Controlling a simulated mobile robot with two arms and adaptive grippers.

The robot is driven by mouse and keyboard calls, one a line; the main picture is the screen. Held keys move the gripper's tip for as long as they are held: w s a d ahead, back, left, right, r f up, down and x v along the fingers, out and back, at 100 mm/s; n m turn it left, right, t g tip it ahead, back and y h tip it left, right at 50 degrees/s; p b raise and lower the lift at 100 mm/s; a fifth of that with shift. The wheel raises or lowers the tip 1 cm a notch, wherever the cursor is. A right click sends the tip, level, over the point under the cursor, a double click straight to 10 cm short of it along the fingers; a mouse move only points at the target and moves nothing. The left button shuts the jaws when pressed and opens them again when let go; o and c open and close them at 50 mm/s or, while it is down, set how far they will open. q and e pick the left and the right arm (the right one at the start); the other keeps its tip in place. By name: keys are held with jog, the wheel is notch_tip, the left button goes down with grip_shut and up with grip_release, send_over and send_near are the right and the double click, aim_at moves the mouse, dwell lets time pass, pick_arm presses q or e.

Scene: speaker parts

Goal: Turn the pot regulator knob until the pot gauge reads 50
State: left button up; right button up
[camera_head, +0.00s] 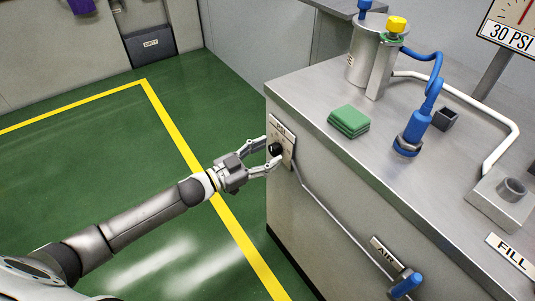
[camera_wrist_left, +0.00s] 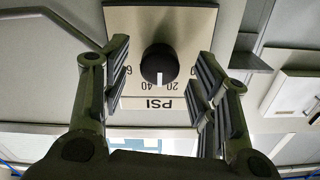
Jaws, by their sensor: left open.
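The black regulator knob (camera_head: 275,149) sits on a pale plate on the left side of the steel cabinet. In the left wrist view the knob (camera_wrist_left: 159,60) shows upside down, and its white mark points between the 20 and 40 marks. My left gripper (camera_head: 267,158) is open, with one finger on each side of the knob. The wrist view shows a gap between each finger (camera_wrist_left: 163,75) and the knob. The gauge sign (camera_head: 510,36) at the top right reads 30 PSI; its dial is cut off, with a red needle partly visible. My right gripper is not in view.
The cabinet top (camera_head: 310,100) holds a metal pot (camera_head: 366,48), a yellow knob (camera_head: 396,24), a folded green cloth (camera_head: 348,121) and a blue hose fitting (camera_head: 412,132). A blue AIR valve handle (camera_head: 406,284) sticks out lower right. The green floor left of the cabinet is clear.

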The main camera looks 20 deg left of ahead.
pick_arm(q)
jog(key=shift+w+d, duration=0.3)
jog(key=shift+w, duration=0.05)
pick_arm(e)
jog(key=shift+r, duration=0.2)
pick_arm(q)
jog(key=c, duration=1.1)
